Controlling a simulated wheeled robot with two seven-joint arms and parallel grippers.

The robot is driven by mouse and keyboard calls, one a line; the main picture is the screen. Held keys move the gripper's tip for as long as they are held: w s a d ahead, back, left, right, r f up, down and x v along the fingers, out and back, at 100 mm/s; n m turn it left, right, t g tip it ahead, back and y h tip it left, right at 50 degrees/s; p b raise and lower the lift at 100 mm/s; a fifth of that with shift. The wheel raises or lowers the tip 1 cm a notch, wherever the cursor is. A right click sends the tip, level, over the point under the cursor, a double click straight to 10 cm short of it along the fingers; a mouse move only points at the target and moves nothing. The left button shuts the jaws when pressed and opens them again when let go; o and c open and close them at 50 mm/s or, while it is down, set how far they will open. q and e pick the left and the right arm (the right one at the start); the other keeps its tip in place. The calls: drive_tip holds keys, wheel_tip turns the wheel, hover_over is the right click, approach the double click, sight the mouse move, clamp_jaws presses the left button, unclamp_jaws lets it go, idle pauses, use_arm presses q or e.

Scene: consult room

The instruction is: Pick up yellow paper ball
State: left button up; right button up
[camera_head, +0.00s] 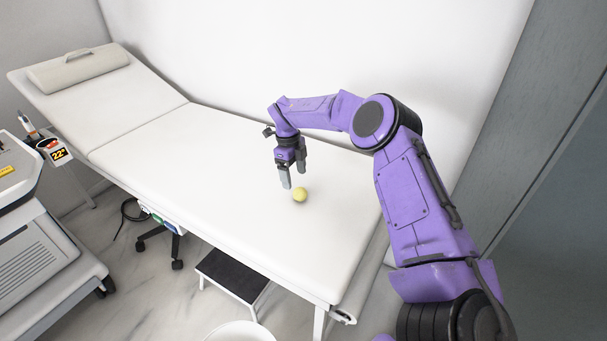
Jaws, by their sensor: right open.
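The yellow paper ball (300,194) lies on the white top of the examination bed (220,195), toward its near right end. My right gripper (292,181) points down just behind and to the left of the ball, close above the bed. Its fingers are open and nothing is seen between them. Whether a finger touches the ball I cannot tell. My left gripper is not in view.
A beige pillow roll (78,70) lies on the raised backrest at the far left. A grey and white machine (40,250) stands on the left. A dark step stool (232,275) and a white bin (240,332) stand below the bed's front edge. The bed around the ball is clear.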

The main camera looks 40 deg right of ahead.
sight(299, 189)
drive_tip(key=f, duration=0.2)
drive_tip(key=s+f, duration=0.1)
drive_tip(key=f, duration=0.1)
drive_tip(key=d+f+p, duration=0.1)
drive_tip(key=f, duration=0.1)
drive_tip(key=shift+s, duration=0.15)
drive_tip(key=shift+f, duration=0.35)
drive_tip(key=c, duration=1.1)
